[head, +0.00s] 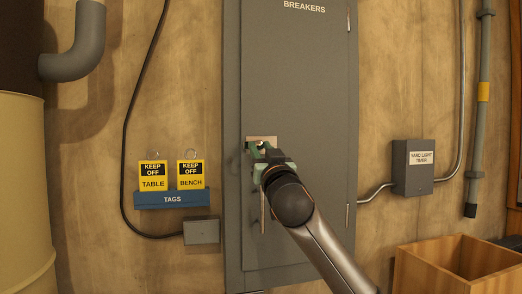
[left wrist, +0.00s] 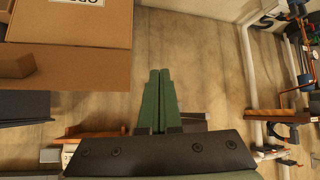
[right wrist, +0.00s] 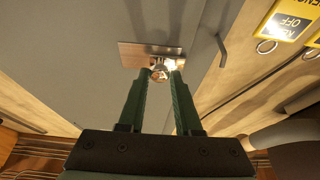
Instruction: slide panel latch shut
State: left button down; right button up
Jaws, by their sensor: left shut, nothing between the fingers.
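The grey breaker panel door (head: 300,90), lettered BREAKERS, stands closed on the wall. Its latch has a small pale metal plate (right wrist: 132,54) with a round shiny knob (right wrist: 160,72); the plate (head: 272,139) also shows in the head view near the door's left edge. My right gripper (right wrist: 161,77) has its green fingers on either side of the knob, with the tips appearing to touch it. In the head view my right gripper (head: 262,152) hides most of the latch. My left gripper (left wrist: 160,72) is shut and empty, away from the panel.
A long door handle (head: 262,213) hangs below the latch. Left of the panel are a blue tag rack (head: 172,199) with yellow tags and a small grey box (head: 201,231). Cardboard boxes (left wrist: 80,55) show beside my left gripper.

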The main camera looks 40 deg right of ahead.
jog(key=o, duration=0.4)
jog(key=shift+w+a, duration=0.15)
jog(key=shift+a, duration=0.05)
jog(key=shift+o, duration=0.2)
jog(key=shift+s+f, duration=0.2)
jog(key=shift+s, duration=0.05)
jog(key=b+v, duration=0.5)
jog(key=v, duration=0.7)
